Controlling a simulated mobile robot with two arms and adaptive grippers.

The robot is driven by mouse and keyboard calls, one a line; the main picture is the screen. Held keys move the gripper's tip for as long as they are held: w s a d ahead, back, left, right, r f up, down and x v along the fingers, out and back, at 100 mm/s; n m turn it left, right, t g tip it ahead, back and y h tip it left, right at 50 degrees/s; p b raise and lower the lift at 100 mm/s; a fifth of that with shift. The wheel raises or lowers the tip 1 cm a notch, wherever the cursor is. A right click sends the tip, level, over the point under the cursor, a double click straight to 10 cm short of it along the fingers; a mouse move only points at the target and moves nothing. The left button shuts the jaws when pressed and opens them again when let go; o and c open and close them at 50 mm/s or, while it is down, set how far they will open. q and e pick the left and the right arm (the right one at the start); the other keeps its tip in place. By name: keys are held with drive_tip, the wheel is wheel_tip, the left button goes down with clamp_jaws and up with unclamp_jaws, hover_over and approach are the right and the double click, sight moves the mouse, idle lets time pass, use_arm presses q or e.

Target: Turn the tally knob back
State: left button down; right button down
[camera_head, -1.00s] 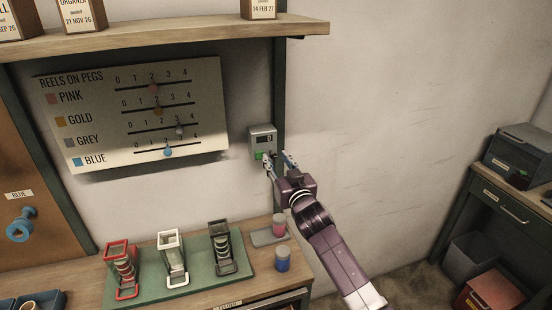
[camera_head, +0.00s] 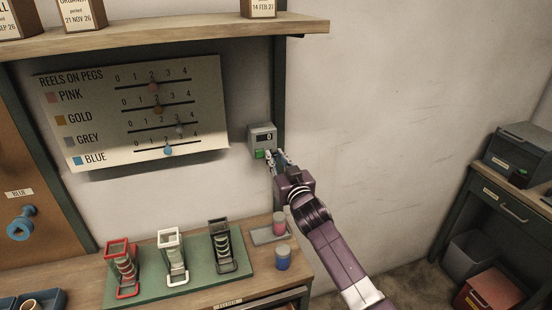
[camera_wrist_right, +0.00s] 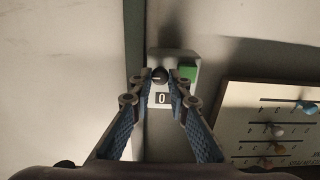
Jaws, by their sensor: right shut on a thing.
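The tally box (camera_head: 262,134) is a small grey unit on the post at the wall, with a display (camera_head: 264,137) that reads 0 and a green button (camera_head: 260,154). In the right wrist view the box (camera_wrist_right: 180,57) appears upside down. Its dark round tally knob (camera_wrist_right: 159,75) sits between my fingertips. My right gripper (camera_head: 277,158) is at the box's lower right, shut on the knob, and its fingers hide the knob in the head view. The gripper also shows in the wrist view (camera_wrist_right: 159,82). My left gripper is not in view.
A chart board (camera_head: 135,110) with sliders hangs left of the box, under a wooden shelf (camera_head: 180,35). Below, a green base (camera_head: 150,285) holds red, white and dark reel stands. The wall to the right is bare.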

drive_tip(key=shift+n, duration=0.3)
drive_tip(key=n, duration=0.9)
drive_tip(key=shift+a, duration=0.1)
drive_tip(key=n, duration=0.4)
drive_tip(key=shift+f, duration=0.1)
drive_tip(key=shift+n, duration=2.1)
drive_tip(key=shift+f, duration=0.1)
drive_tip(key=c, duration=1.8)
unclamp_jaws()
drive_tip(key=shift+c, duration=0.2)
drive_tip(key=shift+s, duration=0.15)
